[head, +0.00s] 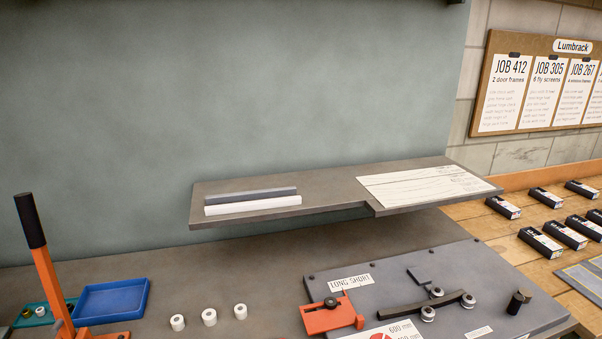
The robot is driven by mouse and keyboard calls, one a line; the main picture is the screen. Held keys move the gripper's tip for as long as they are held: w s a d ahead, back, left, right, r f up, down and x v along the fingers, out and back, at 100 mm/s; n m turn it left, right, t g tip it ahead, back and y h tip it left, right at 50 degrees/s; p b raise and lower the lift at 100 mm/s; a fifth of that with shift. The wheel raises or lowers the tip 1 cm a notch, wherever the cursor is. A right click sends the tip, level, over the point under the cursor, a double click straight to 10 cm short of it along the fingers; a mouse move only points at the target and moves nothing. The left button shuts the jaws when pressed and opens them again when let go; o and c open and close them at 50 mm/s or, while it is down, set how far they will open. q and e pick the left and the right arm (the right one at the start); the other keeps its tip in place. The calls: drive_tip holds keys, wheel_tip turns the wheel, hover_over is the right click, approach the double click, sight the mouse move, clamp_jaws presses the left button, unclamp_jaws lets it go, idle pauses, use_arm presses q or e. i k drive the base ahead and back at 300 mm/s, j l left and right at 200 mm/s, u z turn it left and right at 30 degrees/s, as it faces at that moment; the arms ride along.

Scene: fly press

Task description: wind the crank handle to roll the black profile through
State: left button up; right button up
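A black profile (447,305) lies among several pale rollers (428,314) on the grey plate at the lower right. It looks slightly bent. A short black upright knob (518,301) stands at the right end of the same plate; I cannot tell whether it is the crank handle. A dark angled piece (419,276) sits just behind the rollers. Neither of my grippers shows in the head view.
A raised shelf (330,196) holds a dark bar (250,194), a white bar (252,205) and a paper sheet. An orange lever (52,270) with a black grip rises at left, near a blue tray (147,300). Small black boxes (541,242) stand at right.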

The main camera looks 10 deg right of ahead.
sight(521, 295)
drive_tip(key=z, duration=1.85)
